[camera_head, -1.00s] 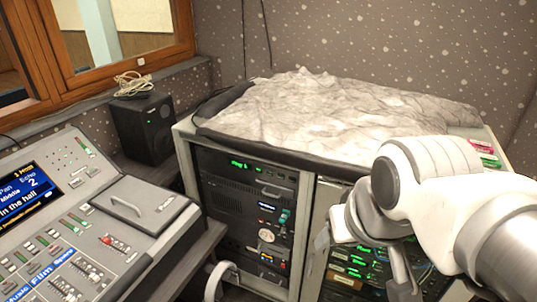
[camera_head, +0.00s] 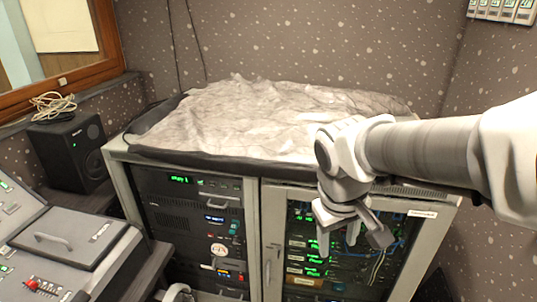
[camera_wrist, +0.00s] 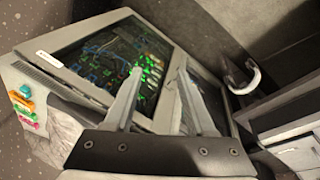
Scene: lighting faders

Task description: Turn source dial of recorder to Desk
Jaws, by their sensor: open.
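The left bay of the equipment rack (camera_head: 255,225) holds dark units stacked one above another. One unit there has a pale round part (camera_head: 218,249) with small coloured buttons near it. I cannot read any label, so I cannot tell which unit is the recorder or where its source dial points. My gripper (camera_head: 351,240) is open and empty in front of the glass door (camera_head: 400,240) of the right bay, to the right of the pale round part. The wrist view shows its two fingers apart (camera_wrist: 158,73), with the glass door behind them.
A crumpled grey cover (camera_head: 270,115) lies on the rack top. A mixing desk (camera_head: 75,240) stands at the left, close to the left bay. A black speaker (camera_head: 75,150) stands behind the desk.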

